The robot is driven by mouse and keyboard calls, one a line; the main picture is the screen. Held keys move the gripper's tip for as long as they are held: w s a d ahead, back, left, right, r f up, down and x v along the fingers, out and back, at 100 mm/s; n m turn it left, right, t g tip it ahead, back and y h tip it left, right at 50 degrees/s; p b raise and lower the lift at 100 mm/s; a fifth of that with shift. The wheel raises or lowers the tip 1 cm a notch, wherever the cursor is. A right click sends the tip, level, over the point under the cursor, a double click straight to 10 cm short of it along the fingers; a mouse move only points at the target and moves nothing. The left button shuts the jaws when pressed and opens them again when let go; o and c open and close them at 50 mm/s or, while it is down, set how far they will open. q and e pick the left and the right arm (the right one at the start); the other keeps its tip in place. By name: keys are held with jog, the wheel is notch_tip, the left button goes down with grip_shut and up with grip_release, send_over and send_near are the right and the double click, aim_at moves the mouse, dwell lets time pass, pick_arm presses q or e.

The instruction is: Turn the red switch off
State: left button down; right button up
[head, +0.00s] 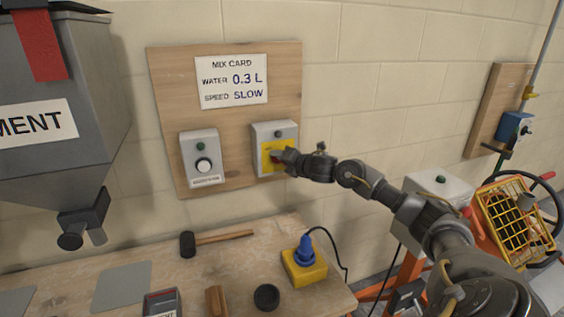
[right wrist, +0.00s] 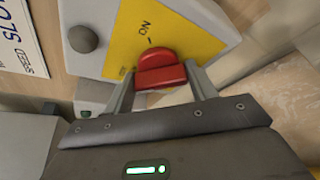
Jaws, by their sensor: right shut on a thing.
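The red switch (right wrist: 160,68) is a red knob on a yellow plate (right wrist: 177,35) marked "ON" in the right wrist view. In the head view its yellow plate (head: 270,152) is on a grey box (head: 272,129) on the wooden wall board. My right gripper (right wrist: 160,82) has a finger on each side of the red knob and is shut on it. In the head view the right gripper (head: 284,159) reaches the yellow plate from the right and mostly hides the knob. My left gripper is out of view.
A second grey box with a white dial (head: 204,165) is on the same board (head: 228,107), left of the switch box. Below, the workbench (head: 220,264) holds a mallet (head: 188,245), a yellow block with a blue plug (head: 304,265) and a black round piece (head: 266,297).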

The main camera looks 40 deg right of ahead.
jog(key=shift+r, duration=0.1)
dwell(0.4)
jog(key=o, duration=1)
jog(key=shift+w, duration=0.1)
jog(key=shift+n, duration=0.3)
jog(key=shift+b+v, duration=1.95)
jog(key=shift+v, duration=3.45)
jog(key=shift+a, duration=0.1)
